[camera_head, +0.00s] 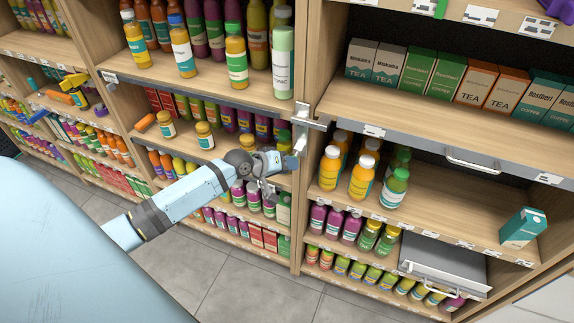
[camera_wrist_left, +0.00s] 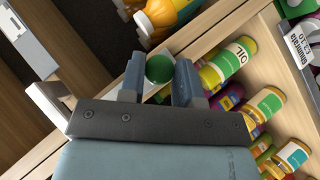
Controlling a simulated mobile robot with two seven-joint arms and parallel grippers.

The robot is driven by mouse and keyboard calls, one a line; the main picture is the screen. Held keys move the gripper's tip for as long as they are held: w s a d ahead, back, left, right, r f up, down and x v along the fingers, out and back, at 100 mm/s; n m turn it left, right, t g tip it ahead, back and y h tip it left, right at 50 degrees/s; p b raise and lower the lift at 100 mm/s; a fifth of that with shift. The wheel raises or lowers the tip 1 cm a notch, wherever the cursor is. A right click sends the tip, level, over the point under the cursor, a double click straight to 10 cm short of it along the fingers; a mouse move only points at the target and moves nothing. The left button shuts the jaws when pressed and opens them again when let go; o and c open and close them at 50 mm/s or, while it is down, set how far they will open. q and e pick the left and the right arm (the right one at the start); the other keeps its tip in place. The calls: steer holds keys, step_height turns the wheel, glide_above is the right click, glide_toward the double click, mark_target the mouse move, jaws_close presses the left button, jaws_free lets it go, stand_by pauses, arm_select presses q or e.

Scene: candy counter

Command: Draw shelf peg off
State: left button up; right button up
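A pale metal fitting (camera_head: 301,128), which looks like the shelf peg, sticks out from the wooden upright between the two shelf bays. In the left wrist view the two fingers of my left gripper (camera_wrist_left: 160,82) stand apart, with nothing held. A green round cap (camera_wrist_left: 159,68) shows between them, seemingly farther off. A pale block (camera_wrist_left: 48,107) lies left of the fingers there; I cannot tell if it is the peg. My right gripper is out of view.
Yellow and green bottles (camera_head: 361,177) stand on the shelf right of the upright. Tea and coffee boxes (camera_head: 433,75) line the shelf above. A grey drawer (camera_head: 443,264) sits low at the right. A teal carton (camera_head: 522,228) stands near the shelf edge. The tiled floor (camera_head: 255,270) in front is clear.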

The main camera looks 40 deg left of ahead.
arm_select(q)
steer(key=shift+c, duration=1.1)
steer(key=shift+s+d, duration=0.1)
steer(key=shift+s, duration=0.45)
steer(key=shift+s, duration=0.1)
steer(key=shift+s+d, duration=0.2)
steer(key=shift+s, duration=0.45)
steer(key=shift+s+d, duration=0.15)
steer(key=shift+s, duration=0.5)
